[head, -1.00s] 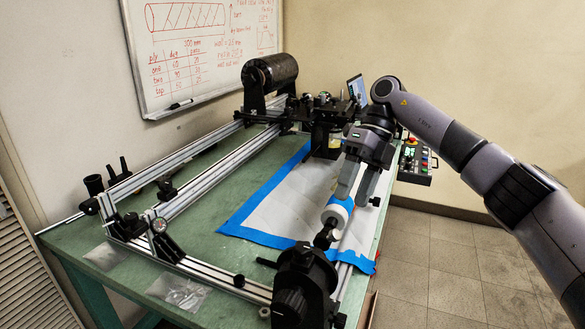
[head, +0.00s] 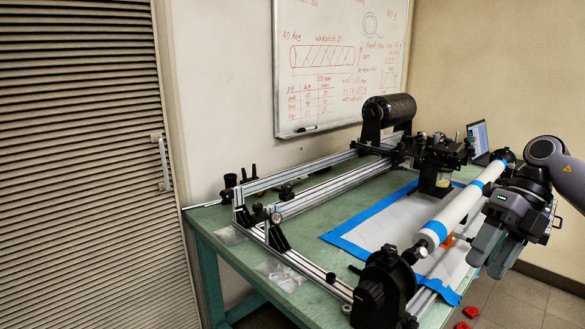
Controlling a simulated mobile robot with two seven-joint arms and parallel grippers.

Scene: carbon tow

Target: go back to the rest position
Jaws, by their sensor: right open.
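My right gripper (head: 484,264) is at the right of the head view, with its two fingers pointing down and to the left. It is open and empty, beside the near part of the white tube (head: 458,212), and a gap shows between them in the picture. The tube has blue bands near its ends and is held level above the table between a black chuck (head: 385,287) in front and a far support (head: 505,159). My left gripper is not in view.
A green table (head: 325,262) carries metal rails (head: 330,188), a black roll (head: 390,112), a blue-taped white sheet (head: 385,222) and a laptop (head: 478,136). Small plastic bags (head: 280,275) lie at its left. Red pieces (head: 470,312) are on the floor at right.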

